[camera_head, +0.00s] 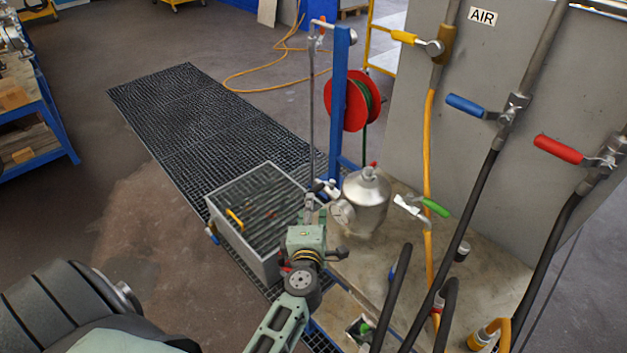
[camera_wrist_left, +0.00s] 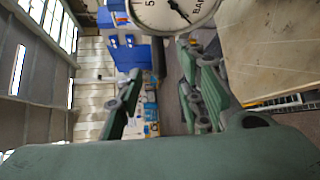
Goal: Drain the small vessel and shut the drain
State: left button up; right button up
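The small vessel (camera_head: 368,203) is a silver, dome-topped metal body standing upright on the bench, with a red part on top. A round pressure gauge (camera_head: 342,213) sits on its left side; it also shows at the top of the left wrist view (camera_wrist_left: 172,10). A small valve with a pale handle (camera_head: 327,188) is left of the vessel, just beyond my gripper. My left gripper (camera_head: 314,205) is beside the gauge and below this valve. In the left wrist view its fingers (camera_wrist_left: 160,75) stand apart with nothing visible between them. Whether the valve is open or shut is unclear. My right gripper is not in view.
A grey grated box (camera_head: 287,262) with small items stands left of the vessel, on floor grating (camera_head: 165,105). A blue post (camera_head: 339,105) with a red hose reel (camera_head: 357,104) rises behind. Hoses and coloured valve handles crowd the right. Open floor lies left.

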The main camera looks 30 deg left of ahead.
aim_at(312, 190)
pick_arm(q)
jog(key=x, duration=0.7)
jog(key=shift+w+a, duration=0.2)
jog(key=shift+w, duration=0.05)
jog(key=c, duration=0.6)
jog(key=shift+r, duration=0.15)
grip_shut()
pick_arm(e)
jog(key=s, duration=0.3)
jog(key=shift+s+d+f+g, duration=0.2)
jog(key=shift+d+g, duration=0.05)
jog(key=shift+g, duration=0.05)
pick_arm(q)
jog(key=shift+r, duration=0.15)
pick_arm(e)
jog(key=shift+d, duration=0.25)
